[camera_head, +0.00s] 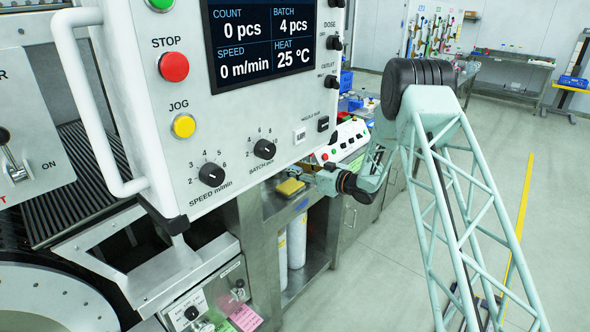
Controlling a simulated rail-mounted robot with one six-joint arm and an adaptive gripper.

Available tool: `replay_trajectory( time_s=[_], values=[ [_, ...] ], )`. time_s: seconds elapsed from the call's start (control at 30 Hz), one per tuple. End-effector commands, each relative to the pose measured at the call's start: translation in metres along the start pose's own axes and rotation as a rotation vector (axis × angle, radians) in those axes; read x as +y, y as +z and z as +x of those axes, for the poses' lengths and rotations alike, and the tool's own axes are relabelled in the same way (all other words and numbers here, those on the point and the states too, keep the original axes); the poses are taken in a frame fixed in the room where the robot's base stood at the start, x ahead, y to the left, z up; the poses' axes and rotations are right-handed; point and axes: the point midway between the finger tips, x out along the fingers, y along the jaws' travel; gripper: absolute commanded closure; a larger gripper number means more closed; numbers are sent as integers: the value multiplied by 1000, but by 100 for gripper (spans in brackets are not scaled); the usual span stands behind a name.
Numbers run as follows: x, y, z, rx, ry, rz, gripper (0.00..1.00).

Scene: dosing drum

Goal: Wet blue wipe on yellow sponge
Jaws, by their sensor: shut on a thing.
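The yellow sponge (290,187) lies in a shallow tray on the steel bench, just right of and below the machine's control panel. My gripper (318,178) is at the end of my pale green arm, just right of the sponge and close to it. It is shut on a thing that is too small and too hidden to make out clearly. No blue wipe shows plainly apart from the gripper. I cannot tell whether the gripper or what it holds touches the sponge.
The control panel (262,125) with its display (262,40) and white handle (95,100) stands left of the gripper. A small box with buttons (340,140) stands behind my wrist. White cylinders (297,241) stand under the bench.

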Motion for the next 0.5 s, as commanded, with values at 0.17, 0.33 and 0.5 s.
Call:
replay_trajectory(
  time_s=[0.17, 0.33, 0.5],
  values=[
    [0, 3, 0, 0, 0, 0, 74],
    [0, 10, 1, 0, 0, 1, 74],
    [0, 20, 3, 0, 0, 1, 74]
  ],
)
